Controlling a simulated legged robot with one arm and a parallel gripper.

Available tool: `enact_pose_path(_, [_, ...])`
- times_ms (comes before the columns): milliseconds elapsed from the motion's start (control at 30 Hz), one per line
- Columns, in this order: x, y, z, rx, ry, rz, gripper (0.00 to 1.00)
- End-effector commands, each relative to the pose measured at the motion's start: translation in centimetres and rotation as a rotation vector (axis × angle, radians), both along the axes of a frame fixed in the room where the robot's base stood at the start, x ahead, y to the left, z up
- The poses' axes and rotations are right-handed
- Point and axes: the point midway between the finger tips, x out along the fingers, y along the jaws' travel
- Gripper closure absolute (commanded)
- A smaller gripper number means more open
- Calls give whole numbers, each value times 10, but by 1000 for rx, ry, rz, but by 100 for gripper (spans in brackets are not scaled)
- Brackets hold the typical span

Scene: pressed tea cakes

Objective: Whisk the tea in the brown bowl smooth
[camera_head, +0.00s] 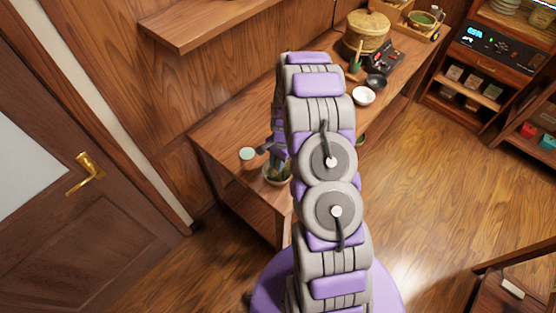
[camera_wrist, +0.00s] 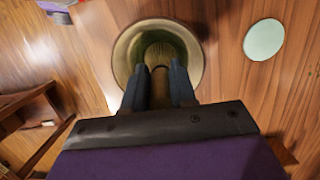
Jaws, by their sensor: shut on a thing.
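The brown bowl (camera_wrist: 128,52) stands on the wooden counter, with green tea inside. It also shows in the head view (camera_head: 270,181), partly behind my arm. My gripper (camera_wrist: 160,70) is over the bowl's near side in the wrist view. Its two dark fingers are shut on a tan whisk (camera_wrist: 160,88). The whisk's far end is inside the bowl's outline, over the tea. How deep it sits, and whether the tea is smooth, I cannot tell. In the head view my arm hides most of the gripper.
A pale green disc (camera_wrist: 264,39) lies beside the bowl, apart from it. Farther along the counter are a white bowl (camera_head: 363,96), a dark bowl (camera_head: 376,81) and a lidded basket (camera_head: 368,30). A wall shelf (camera_head: 205,25) juts out above the counter's left part.

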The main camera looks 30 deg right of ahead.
Motion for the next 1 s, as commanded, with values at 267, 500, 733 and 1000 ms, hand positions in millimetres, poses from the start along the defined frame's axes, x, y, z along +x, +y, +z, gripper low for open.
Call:
enact_pose_path(267, [1, -5, 0, -1, -1, 0, 100])
enact_pose_path(500, [1, -6, 1, -1, -1, 0, 100])
enact_pose_path(733, [2, -8, 15, -2, -4, -2, 100])
enact_pose_path(1000, [4, -12, 34, -1, -3, -2, 100])
